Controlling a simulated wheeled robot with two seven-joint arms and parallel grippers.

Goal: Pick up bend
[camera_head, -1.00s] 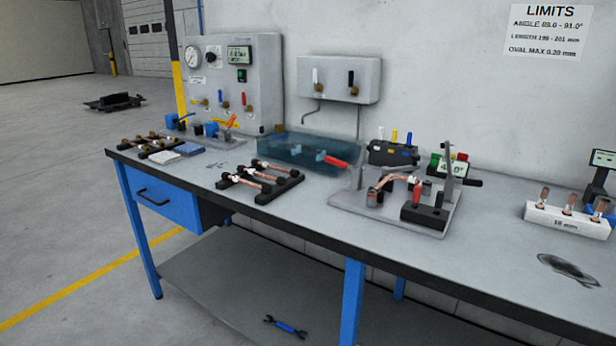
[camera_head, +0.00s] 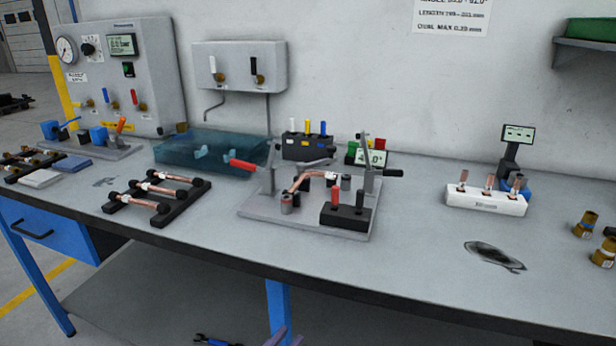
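A bent copper tube, the bend (camera_head: 322,178), sits in the bending fixture (camera_head: 262,212) near the middle of the bench. It runs up from a round post on the left toward the middle of the fixture, and fixture parts hide some of it. My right gripper is not in view.
A black rack (camera_head: 178,212) with several straight copper tubes lies left of the fixture. A teal transparent tray (camera_head: 205,152) is behind it. A white block (camera_head: 485,201) with upright tube pieces stands right. The bench between fixture and block is mostly clear.

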